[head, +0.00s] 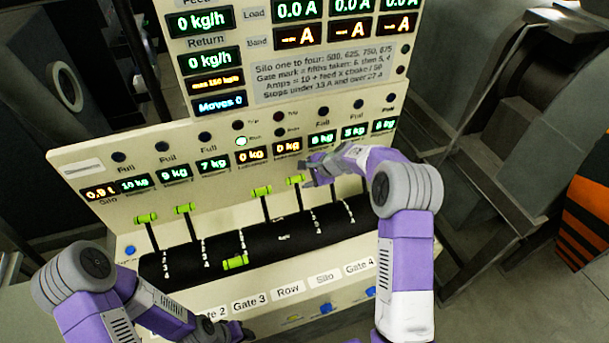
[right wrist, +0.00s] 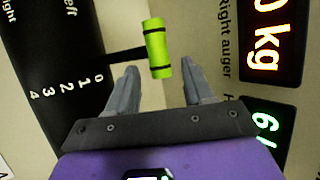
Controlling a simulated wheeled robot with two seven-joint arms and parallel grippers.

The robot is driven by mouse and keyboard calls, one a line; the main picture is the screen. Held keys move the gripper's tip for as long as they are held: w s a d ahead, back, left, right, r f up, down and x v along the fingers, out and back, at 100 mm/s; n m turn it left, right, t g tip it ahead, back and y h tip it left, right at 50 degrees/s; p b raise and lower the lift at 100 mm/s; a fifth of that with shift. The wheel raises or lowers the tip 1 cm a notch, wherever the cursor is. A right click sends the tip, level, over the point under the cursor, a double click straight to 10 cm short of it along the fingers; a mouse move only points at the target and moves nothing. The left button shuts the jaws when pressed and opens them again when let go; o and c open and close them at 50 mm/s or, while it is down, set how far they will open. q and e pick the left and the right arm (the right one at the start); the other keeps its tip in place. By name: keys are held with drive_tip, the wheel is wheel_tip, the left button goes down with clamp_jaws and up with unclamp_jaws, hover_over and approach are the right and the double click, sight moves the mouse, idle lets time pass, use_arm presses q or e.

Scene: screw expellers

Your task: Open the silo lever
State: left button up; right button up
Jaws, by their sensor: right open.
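The silo lever is a black stem with a green cylindrical handle (head: 294,180), standing toward the back of the black drum, in line with the Silo label (head: 325,279). In the right wrist view its handle (right wrist: 158,50) lies just ahead of and between the fingertips, beside a 0 to 4 scale. My right gripper (head: 308,172) is open and empty, close to the handle; it also shows in the right wrist view (right wrist: 160,72). I cannot tell whether it touches the handle. My left gripper (head: 238,331) is low at the panel's front edge; its jaws are unclear.
Other green-handled levers stand to the left, including the row lever (head: 261,190). One lever (head: 235,262) is tilted forward. The cream display panel (head: 72,167) rises right behind the levers. Dark machinery (head: 500,170) stands at the right.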

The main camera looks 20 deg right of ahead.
drive_tip(key=shift+w+a+f, duration=0.25)
drive_tip(key=shift+f, duration=0.15)
drive_tip(key=shift+c, duration=0.2)
clamp_jaws()
